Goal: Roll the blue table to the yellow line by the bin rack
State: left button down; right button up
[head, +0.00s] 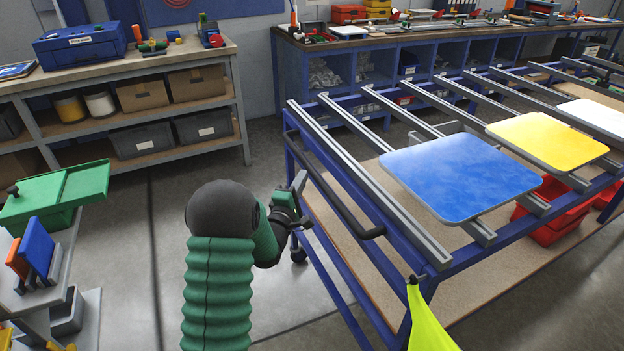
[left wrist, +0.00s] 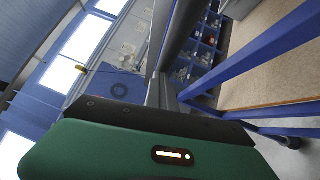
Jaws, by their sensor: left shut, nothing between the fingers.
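The blue table (head: 345,297) is a blue-framed rolling table with grey rails across its top and a black handle bar (head: 343,196) along its near left end. A caster shows at a leg foot. Its blue frame also shows in the left wrist view (left wrist: 255,50). My left gripper (head: 300,200) is shut and empty, beside the table's left end near the handle; I cannot tell whether it touches the table. My right gripper is out of view. I see no yellow line on the visible floor. Cubbies holding bins (head: 398,98) sit under the back bench.
Blue, yellow and white sign panels (head: 460,175) lie on the rails. A yellow-green cloth (head: 428,322) hangs at the near corner. A shelved bench (head: 140,68) stands at back left, and a grey cart (head: 75,255) at near left. Grey floor (head: 165,235) is clear between them.

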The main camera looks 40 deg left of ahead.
pick_arm(q)
jog(key=c, duration=1.7)
grip_release()
jog(key=shift+s+r, duration=0.1)
jog(key=shift+r, duration=0.45)
jog(key=shift+c, duration=0.2)
jog(key=o, duration=0.4)
jog(key=shift+d+f, duration=0.2)
jog(key=shift+o, duration=0.2)
jog(key=f+v, duration=0.1)
jog(key=v, duration=1.2)
jog(key=m+g+h+p, duration=0.2)
jog(key=m+g+p, duration=0.1)
jog(key=p, duration=0.8)
send_near(313, 177)
jog(key=x, duration=1.1)
jog(key=shift+w+a+f+b, duration=0.2)
jog(key=shift+w+b, duration=0.1)
jog(key=shift+b, duration=0.1)
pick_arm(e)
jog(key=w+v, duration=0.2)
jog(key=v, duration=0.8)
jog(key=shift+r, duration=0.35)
